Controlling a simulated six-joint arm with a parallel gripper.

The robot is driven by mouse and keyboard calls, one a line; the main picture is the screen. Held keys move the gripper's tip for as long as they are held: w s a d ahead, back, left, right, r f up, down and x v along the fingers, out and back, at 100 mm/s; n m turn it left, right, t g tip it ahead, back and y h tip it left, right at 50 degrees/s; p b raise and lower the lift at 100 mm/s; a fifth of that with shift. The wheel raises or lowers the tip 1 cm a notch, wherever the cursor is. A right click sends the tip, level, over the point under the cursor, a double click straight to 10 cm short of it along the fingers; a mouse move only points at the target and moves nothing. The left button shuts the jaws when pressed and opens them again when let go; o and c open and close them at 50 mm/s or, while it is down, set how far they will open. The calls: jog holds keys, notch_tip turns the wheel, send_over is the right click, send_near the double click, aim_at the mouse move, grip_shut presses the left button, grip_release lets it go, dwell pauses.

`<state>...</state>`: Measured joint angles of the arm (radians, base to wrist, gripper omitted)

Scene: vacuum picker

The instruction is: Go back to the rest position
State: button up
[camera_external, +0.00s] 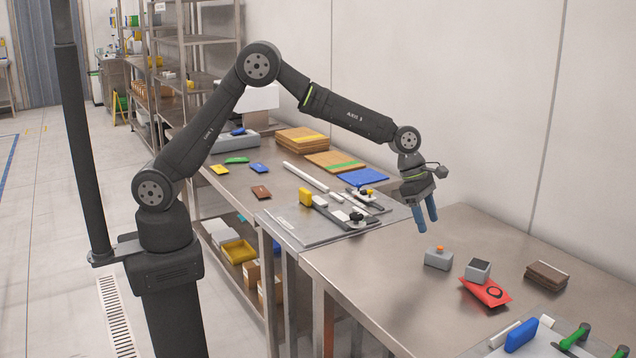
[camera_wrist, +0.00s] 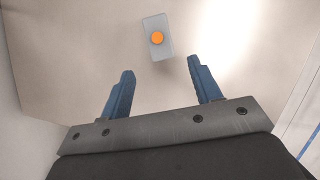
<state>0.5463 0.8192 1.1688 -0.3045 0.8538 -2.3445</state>
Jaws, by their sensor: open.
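My gripper (camera_external: 425,212) hangs from my arm above the near steel table (camera_external: 378,272), close to the table's far-left part. Its two blue fingers are apart with nothing between them, as the wrist view also shows (camera_wrist: 163,88). A small grey box with an orange button (camera_external: 438,258) stands on the table below and slightly right of the fingers. In the wrist view the grey box (camera_wrist: 149,25) lies beyond the fingertips, apart from them.
Right of the button box are a dark-topped grey cube (camera_external: 478,270), a red packet (camera_external: 487,292) and a brown stack (camera_external: 546,275). A fixture with green clamps (camera_external: 575,336) is at the lower right. Another fixture plate (camera_external: 290,224) lies left of my gripper. The wall is behind.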

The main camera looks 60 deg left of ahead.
aim_at(435, 251)
jog(key=x, duration=1)
jog(key=shift+f, duration=0.15)
notch_tip(435, 251, up, 3)
jog(key=shift+a+f, duration=0.1)
jog(key=shift+f, duration=0.05)
jog(key=shift+r, duration=0.7)
